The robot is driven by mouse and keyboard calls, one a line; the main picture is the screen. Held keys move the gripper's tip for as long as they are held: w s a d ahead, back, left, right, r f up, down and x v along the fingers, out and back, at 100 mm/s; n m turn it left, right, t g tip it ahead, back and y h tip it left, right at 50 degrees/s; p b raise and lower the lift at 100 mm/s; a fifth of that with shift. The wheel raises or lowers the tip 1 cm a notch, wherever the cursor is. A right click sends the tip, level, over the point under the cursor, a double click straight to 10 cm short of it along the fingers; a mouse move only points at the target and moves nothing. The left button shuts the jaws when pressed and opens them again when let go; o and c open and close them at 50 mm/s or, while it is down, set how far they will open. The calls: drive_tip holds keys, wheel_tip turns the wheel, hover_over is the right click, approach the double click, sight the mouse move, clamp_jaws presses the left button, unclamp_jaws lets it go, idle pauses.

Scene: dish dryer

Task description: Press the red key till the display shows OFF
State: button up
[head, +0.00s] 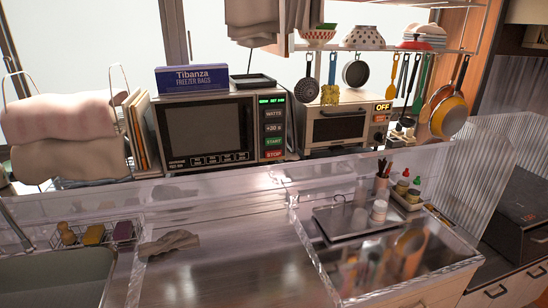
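A silver microwave (208,130) stands at the back of the counter, with a column of keys on its right side. A red STOP key (275,154) is at the bottom, below a green START key (274,142). Its green display (271,100) is lit, but its text is too small to read surely. To the right, a small oven (340,125) has a display (383,107) showing OFF in yellow letters; its small controls are unclear. My gripper is not in view.
A see-through panel (230,180) crosses in front of the microwave. A grey cloth (169,243) lies on the mostly clear counter. A freezer-bag box (192,79) sits on the microwave.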

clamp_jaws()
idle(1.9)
